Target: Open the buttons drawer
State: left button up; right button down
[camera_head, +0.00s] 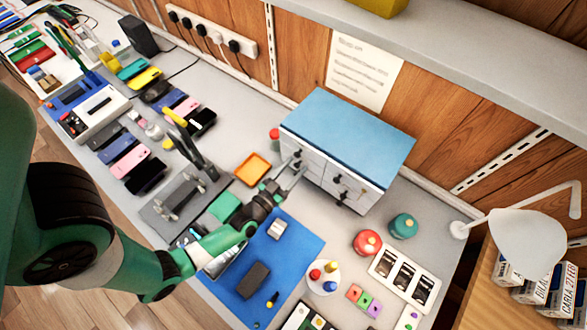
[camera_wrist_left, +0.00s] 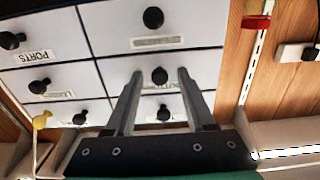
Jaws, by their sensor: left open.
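The small white drawer cabinet with a blue top (camera_head: 345,140) stands against the back wall, its black knobs facing me. In the left wrist view its front shows rows of labelled drawers, all looking shut. One label reads PORTS (camera_wrist_left: 34,57). My left gripper (camera_head: 294,181) is open at the cabinet front. In the left wrist view its fingers (camera_wrist_left: 157,75) point at the middle drawer, with its black knob (camera_wrist_left: 160,75) showing between the tips. That drawer's label (camera_wrist_left: 160,88) is partly hidden by the fingers, so I cannot read it fully. Contact with the knob cannot be told. My right gripper is out of view.
An orange tray (camera_head: 253,169) lies left of the cabinet. A blue mat (camera_head: 300,243) with parts lies in front. A red jar (camera_head: 367,242) and a green jar (camera_head: 403,226) stand to the right. Phones (camera_head: 123,160) and tools fill the bench's left side.

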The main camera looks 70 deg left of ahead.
pick_arm(q)
grip_shut()
dwell(1.4)
